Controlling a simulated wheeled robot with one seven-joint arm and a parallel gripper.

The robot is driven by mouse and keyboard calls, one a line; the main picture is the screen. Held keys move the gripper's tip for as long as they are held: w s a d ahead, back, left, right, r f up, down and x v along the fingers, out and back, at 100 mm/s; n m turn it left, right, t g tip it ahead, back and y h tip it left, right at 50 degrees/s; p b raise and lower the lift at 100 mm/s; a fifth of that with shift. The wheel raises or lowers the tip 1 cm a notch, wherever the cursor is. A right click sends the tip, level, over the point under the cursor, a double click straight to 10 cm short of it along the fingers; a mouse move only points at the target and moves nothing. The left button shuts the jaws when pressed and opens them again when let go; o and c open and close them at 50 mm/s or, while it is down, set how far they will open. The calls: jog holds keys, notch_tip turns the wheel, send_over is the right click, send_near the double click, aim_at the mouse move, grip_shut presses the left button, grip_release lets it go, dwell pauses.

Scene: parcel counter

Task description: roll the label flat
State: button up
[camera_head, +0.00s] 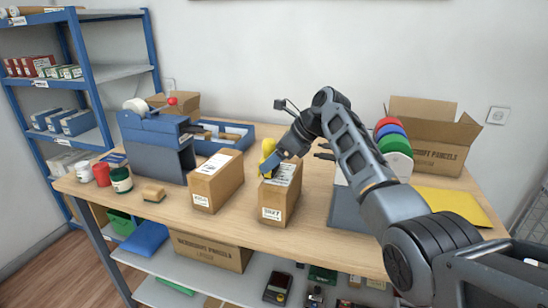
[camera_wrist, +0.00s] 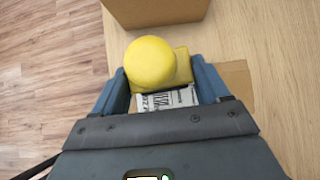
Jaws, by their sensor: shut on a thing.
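A small carton (camera_head: 278,202) stands on the counter, with a white printed label (camera_head: 285,173) on its top. My gripper (camera_head: 275,165) is over this carton, shut on a yellow hand roller (camera_head: 267,147). In the wrist view the roller (camera_wrist: 152,63) shows its round yellow knob and a yellow body between my fingers. The label (camera_wrist: 168,98) is just beside and partly under the roller in that view. My gripper hides much of the label, and I cannot tell whether the roller touches it or how flat it lies.
Another carton (camera_head: 215,180) stands close to the left. A blue-grey dispenser (camera_head: 155,140), a blue tray (camera_head: 228,138), a sponge-like block (camera_head: 154,193) and several jars are farther left. Coloured rolls (camera_head: 392,145), an open box (camera_head: 435,145) and a yellow envelope (camera_head: 452,205) are at right.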

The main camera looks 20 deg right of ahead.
jog(key=shift+s+d+f, duration=0.1)
jog(key=shift+s, duration=0.05)
jog(key=shift+s+d+f+p, duration=0.1)
jog(key=shift+s+d+p, duration=0.45)
jog(key=shift+p, duration=0.6)
jog(key=shift+f, duration=0.1)
jog(key=shift+d, duration=0.1)
